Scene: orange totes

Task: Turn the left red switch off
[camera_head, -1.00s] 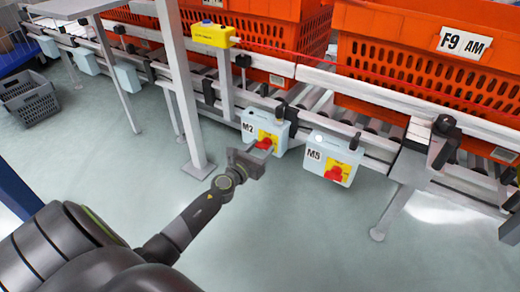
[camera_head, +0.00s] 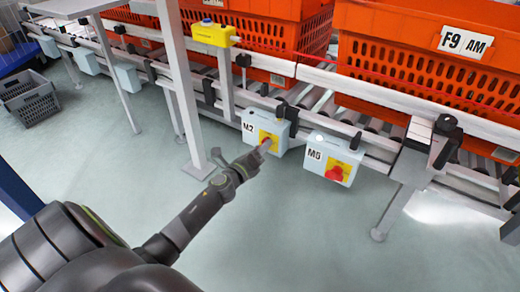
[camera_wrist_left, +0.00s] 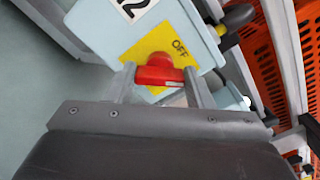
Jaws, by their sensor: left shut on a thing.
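The left red switch (camera_wrist_left: 160,70) is on the yellow OFF plate (camera_wrist_left: 160,48) of the light blue M2 box (camera_head: 252,124), which hangs under the conveyor rail. My left gripper (camera_head: 263,148) reaches it from the lower left and mostly hides it in the head view. In the left wrist view its two fingers (camera_wrist_left: 160,88) stand on either side of the red handle, shut on it. The word OFF shows beside the handle; I cannot tell the switch's setting. The M5 box (camera_head: 325,154), right of M2, has another red switch (camera_head: 335,174). My right gripper is not in view.
The conveyor rail (camera_head: 375,88) runs above the boxes and carries orange totes (camera_head: 420,50). A grey post (camera_head: 180,85) stands left of the M2 box. A yellow box (camera_head: 212,34) sits on the rail. The floor in front is clear.

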